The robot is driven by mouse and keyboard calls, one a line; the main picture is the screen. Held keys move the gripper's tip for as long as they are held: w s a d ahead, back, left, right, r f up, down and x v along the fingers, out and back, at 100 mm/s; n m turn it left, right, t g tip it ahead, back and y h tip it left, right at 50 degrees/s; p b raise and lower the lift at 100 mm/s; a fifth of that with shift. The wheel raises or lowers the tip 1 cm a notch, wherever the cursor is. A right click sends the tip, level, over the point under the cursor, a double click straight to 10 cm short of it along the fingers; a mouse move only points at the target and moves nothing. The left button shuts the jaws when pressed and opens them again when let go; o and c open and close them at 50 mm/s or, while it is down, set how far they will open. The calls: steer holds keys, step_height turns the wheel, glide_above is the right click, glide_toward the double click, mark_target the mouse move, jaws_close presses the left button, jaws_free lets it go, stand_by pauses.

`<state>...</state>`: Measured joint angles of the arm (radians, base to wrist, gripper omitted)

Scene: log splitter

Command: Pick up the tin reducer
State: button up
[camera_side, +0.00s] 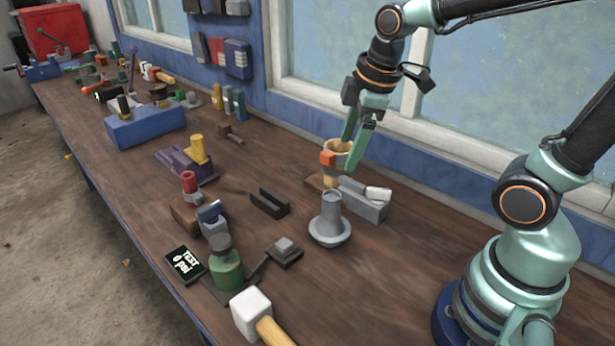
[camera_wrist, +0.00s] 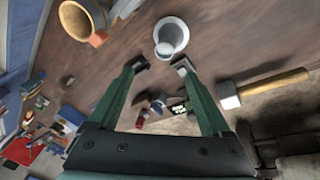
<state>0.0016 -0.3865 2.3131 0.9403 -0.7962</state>
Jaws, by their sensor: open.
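The tin reducer looks to be the grey metal piece (camera_side: 330,222) with a narrow upright neck and a wide round flange, standing on the bench. In the wrist view it is the pale round piece (camera_wrist: 171,36), seen from above, just beyond the fingertips. My gripper (camera_side: 352,153) is open and empty, above and behind the reducer in the side view, overlapping the tan funnel in the picture. In the wrist view, the two green fingers (camera_wrist: 160,67) are apart with bare bench between their tips. No contact with the reducer shows.
A tan funnel with an orange block (camera_side: 328,158) stands behind the reducer; it also shows in the wrist view (camera_wrist: 75,18). A grey block (camera_side: 362,204) is close on the right. A dark channel piece (camera_side: 268,203) lies left. A white-headed mallet (camera_side: 251,312) lies in front.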

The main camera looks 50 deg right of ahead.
mark_target(332, 213)
steer(key=w+f+n+g, duration=0.1)
steer(key=n, duration=0.2)
steer(key=w+f+n+g, duration=0.1)
steer(key=f+n, duration=0.1)
steer(key=n, duration=0.1)
steer(key=w+f+n, duration=0.1)
steer(key=f+n, duration=0.1)
steer(key=n, duration=0.2)
steer(key=shift+f+g, duration=0.25)
steer(key=shift+g, duration=0.15)
steer(key=shift+w+f+n, duration=0.15)
steer(key=shift+f+n, duration=0.3)
steer(key=shift+n, duration=0.25)
step_height(332, 213, down, 12)
jaws_close()
step_height(332, 213, up, 20)
steer(key=w+d+m, duration=0.5)
steer(key=w+d, duration=0.5)
steer(key=d, duration=0.5)
steer(key=shift+d, duration=0.25)
